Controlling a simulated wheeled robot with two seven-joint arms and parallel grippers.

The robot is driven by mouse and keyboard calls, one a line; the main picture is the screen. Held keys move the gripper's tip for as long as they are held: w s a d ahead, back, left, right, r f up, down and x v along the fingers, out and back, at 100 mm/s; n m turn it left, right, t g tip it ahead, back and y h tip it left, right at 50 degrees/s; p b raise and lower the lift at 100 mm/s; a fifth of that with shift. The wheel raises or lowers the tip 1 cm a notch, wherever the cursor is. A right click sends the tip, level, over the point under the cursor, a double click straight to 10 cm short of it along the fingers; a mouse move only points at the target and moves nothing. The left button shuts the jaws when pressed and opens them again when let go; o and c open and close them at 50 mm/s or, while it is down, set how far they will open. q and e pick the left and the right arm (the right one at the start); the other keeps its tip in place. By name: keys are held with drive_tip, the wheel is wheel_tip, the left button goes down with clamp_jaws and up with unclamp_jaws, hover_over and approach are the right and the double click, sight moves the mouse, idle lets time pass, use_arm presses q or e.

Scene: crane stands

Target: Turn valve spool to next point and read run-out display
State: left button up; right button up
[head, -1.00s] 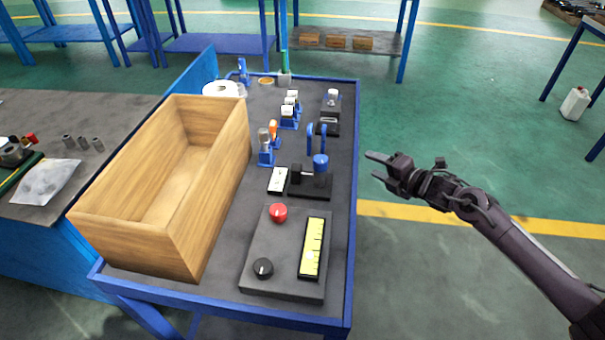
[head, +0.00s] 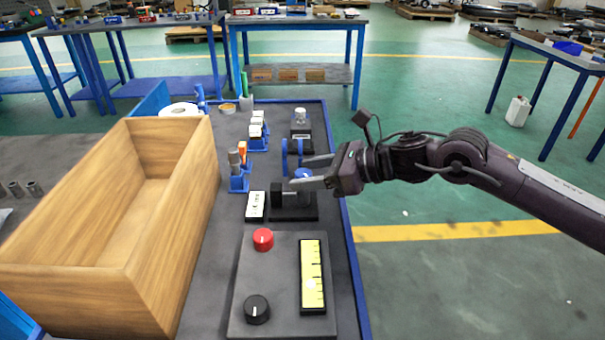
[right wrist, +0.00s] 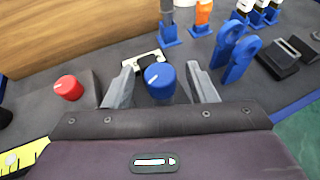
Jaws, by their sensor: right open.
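A blue knob with a white mark (right wrist: 159,82) sits on a black fixture (head: 293,209) on the bench; I take it to be the valve spool's turning end. My right gripper (head: 297,172) is open, with one finger on each side of the knob. In the right wrist view gaps show between the knob and both fingers. In the head view the fingers partly hide the knob. A small white panel (head: 255,206) lies left of the fixture; its reading is too small to tell. My left gripper is not in view.
A grey box (head: 280,315) with a red knob (head: 263,239), a black knob (head: 257,309) and a yellow scale (head: 312,275) is in front. A wooden crate (head: 190,210) fills the left. Blue supports (head: 292,153) and a small holder (head: 240,180) stand close by.

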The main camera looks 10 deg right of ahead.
drive_tip(key=shift+w+a+f, duration=0.3)
drive_tip(key=shift+w+a, duration=0.05)
drive_tip(key=shift+a, duration=0.2)
drive_tip(key=c, duration=1)
